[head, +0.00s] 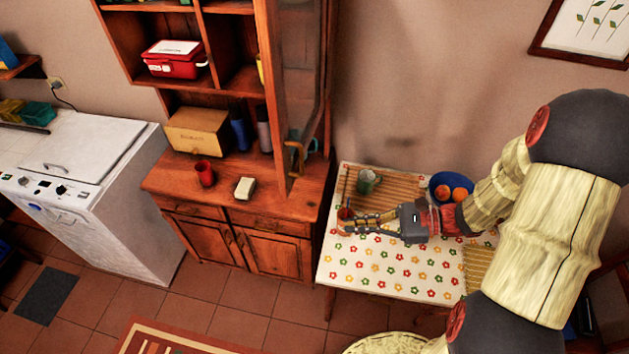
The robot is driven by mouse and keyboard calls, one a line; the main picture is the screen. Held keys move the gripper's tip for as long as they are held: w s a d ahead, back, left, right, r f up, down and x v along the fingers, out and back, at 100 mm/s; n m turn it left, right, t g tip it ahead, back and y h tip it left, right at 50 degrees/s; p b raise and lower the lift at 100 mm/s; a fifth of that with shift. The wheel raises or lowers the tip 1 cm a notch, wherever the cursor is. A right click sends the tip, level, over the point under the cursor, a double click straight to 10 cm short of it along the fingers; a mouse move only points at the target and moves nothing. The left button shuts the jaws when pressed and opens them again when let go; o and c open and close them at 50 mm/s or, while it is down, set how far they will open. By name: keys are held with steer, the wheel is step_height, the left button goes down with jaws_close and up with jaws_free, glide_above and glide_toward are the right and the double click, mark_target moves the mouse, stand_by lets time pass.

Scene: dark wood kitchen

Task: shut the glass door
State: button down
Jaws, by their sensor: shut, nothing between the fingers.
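The glass door (302,85) belongs to the upper part of the wooden cabinet. It has a wooden frame and stands open, swung outward at the cabinet's right side, so the shelves are uncovered. A handle (294,157) shows low on the door. My gripper (342,226) is shut and empty, pointing left over the left part of the table. It is below and to the right of the door in the picture, apart from it. My arm comes in from the right.
The flowered table (385,268) bears a green mug (367,182) and a blue bowl (438,183) of oranges. The cabinet counter (265,200) holds a red cup (205,174) and a wooden bread box (197,131).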

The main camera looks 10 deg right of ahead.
steer(key=w+d+r+m+t+y, duration=0.1)
steer(key=w+d+r+m+t, duration=0.1)
steer(key=w+r+m+t, duration=0.25)
steer(key=n, duration=0.2)
glide_toward(291, 183)
steer(key=shift+m+g+y, duration=0.25)
steer(key=shift+g+y, duration=0.05)
steer(key=shift+g, duration=0.05)
steer(key=x, duration=0.3)
steer(key=p+x, duration=0.1)
steer(key=x, duration=0.3)
steer(key=shift+w+d, duration=0.2)
steer(key=shift+w, duration=0.1)
steer(key=shift+a+f, duration=0.1)
